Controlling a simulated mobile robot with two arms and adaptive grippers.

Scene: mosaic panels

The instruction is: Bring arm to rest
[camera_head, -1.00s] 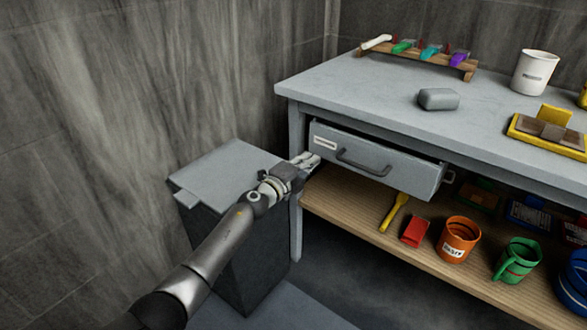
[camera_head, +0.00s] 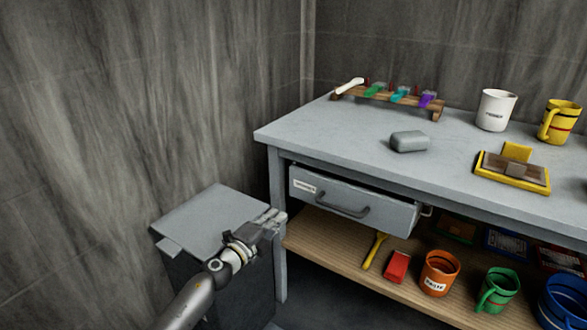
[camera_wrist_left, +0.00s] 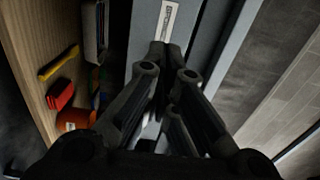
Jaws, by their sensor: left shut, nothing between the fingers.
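My left gripper (camera_head: 272,219) is shut and empty beside the front left leg of the grey workbench, below the height of the drawer. In the left wrist view its fingers (camera_wrist_left: 165,62) are together, with the drawer's labelled front (camera_wrist_left: 167,20) beyond them. The grey drawer (camera_head: 381,210) stands slightly open under the bench top, and its handle (camera_head: 342,206) is free of the gripper. My right gripper is in neither view.
A lidded grey bin (camera_head: 212,215) stands left of the workbench (camera_head: 330,140), close to my left arm. The lower shelf (camera_head: 325,248) holds an orange mug (camera_head: 438,272), a green mug (camera_head: 497,290) and a red item (camera_head: 397,266). A grey block (camera_head: 409,141) lies on top.

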